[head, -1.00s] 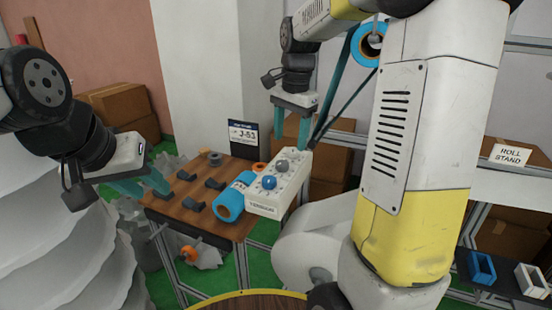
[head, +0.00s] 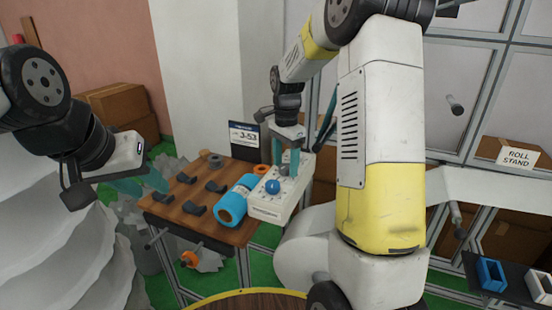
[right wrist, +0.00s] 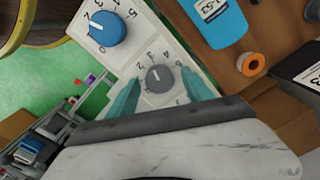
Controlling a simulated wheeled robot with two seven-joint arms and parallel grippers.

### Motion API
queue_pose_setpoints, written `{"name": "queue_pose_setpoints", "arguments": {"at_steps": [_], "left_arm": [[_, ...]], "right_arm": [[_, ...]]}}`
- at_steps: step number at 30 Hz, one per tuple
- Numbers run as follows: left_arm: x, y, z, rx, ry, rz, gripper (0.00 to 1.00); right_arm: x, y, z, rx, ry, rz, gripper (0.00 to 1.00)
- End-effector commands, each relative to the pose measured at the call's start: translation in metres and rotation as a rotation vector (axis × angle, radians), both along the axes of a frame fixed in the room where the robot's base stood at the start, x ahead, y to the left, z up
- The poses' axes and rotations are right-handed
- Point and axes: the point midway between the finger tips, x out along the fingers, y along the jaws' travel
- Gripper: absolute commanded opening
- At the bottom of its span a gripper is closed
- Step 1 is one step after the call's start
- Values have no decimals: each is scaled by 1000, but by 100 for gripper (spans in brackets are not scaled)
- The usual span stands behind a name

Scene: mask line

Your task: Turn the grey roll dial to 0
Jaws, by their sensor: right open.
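The grey roll dial (right wrist: 159,77) sits on a white control box (head: 262,208), with a ring of printed numbers around it. In the right wrist view a light mark shows on its face; which number it points to I cannot tell for sure. My right gripper (right wrist: 163,92) is open, its teal fingers on either side of the dial, with gaps visible. In the head view my right gripper (head: 285,165) is over the box and largely hides the dial. A blue dial (right wrist: 106,28) is on the same box. My left gripper (head: 145,186) is open and empty at the left.
A roll stand sign (head: 517,153) is at the right.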

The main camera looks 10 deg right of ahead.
Motion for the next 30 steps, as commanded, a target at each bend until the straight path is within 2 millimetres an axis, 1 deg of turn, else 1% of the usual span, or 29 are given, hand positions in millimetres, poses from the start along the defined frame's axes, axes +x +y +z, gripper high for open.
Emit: {"name": "queue_pose_setpoints", "arguments": {"at_steps": [5,6,11,12,14,15,23,30], "left_arm": [[0,0,0,0,0,0,36],[0,0,0,0,0,0,36],[0,0,0,0,0,0,36],[0,0,0,0,0,0,36],[0,0,0,0,0,0,36],[0,0,0,0,0,0,36],[0,0,0,0,0,0,36],[0,0,0,0,0,0,36]], "right_arm": [[0,0,0,0,0,1,59],[0,0,0,0,0,1,55],[0,0,0,0,0,1,24],[0,0,0,0,0,1,16],[0,0,0,0,0,1,4],[0,0,0,0,0,1,0],[0,0,0,0,0,27,0],[0,0,0,0,0,147,0]]}}
